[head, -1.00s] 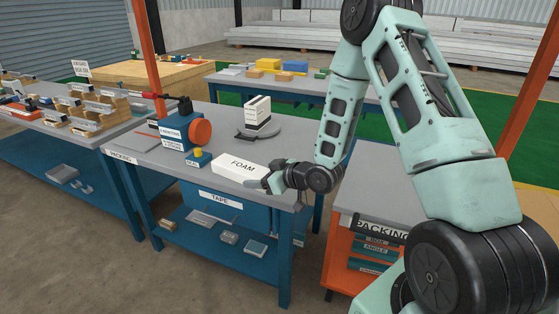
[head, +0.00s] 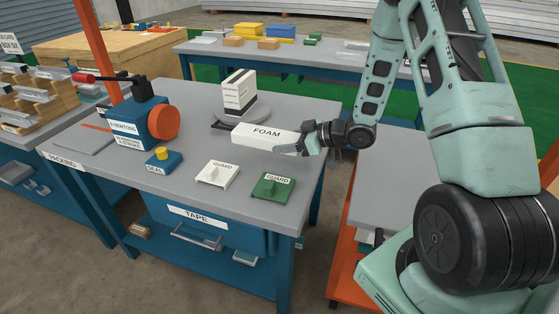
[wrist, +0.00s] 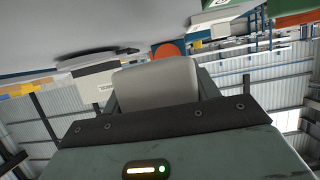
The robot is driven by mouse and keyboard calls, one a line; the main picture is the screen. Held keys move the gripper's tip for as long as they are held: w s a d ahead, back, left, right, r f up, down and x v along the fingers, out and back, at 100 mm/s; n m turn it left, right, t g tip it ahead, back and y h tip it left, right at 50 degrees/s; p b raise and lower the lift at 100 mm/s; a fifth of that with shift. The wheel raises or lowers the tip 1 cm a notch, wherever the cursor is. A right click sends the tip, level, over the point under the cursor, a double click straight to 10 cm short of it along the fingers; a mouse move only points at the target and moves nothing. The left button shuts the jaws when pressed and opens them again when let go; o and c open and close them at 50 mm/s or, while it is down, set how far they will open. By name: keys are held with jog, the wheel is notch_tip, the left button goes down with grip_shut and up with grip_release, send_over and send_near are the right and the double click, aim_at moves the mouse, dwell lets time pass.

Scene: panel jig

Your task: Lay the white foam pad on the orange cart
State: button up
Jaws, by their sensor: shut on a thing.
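The white foam pad (head: 262,138), labelled FOAM, is held at its right end by my gripper (head: 306,138), over the grey-topped packing table. My gripper is shut on it. In the wrist view the pad (wrist: 156,84) shows as a pale block between the jaws. The orange cart (head: 342,262) stands to the right of the table, with a grey top (head: 385,185) that looks bare where it shows. My arm hides part of the cart.
On the packing table (head: 110,165) are a white guard (head: 215,176), a green guard (head: 270,188), a seal button (head: 163,160), a blue press (head: 135,128) with an orange disc, and a white carton (head: 238,95) on a round plate. A gap separates table and cart.

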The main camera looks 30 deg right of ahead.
aim_at(286, 166)
jog(key=shift+f, duration=3.05)
jog(key=shift+f, duration=0.1)
jog(key=shift+f, duration=0.1)
jog(key=o, duration=1)
jog(key=shift+c, duration=0.2)
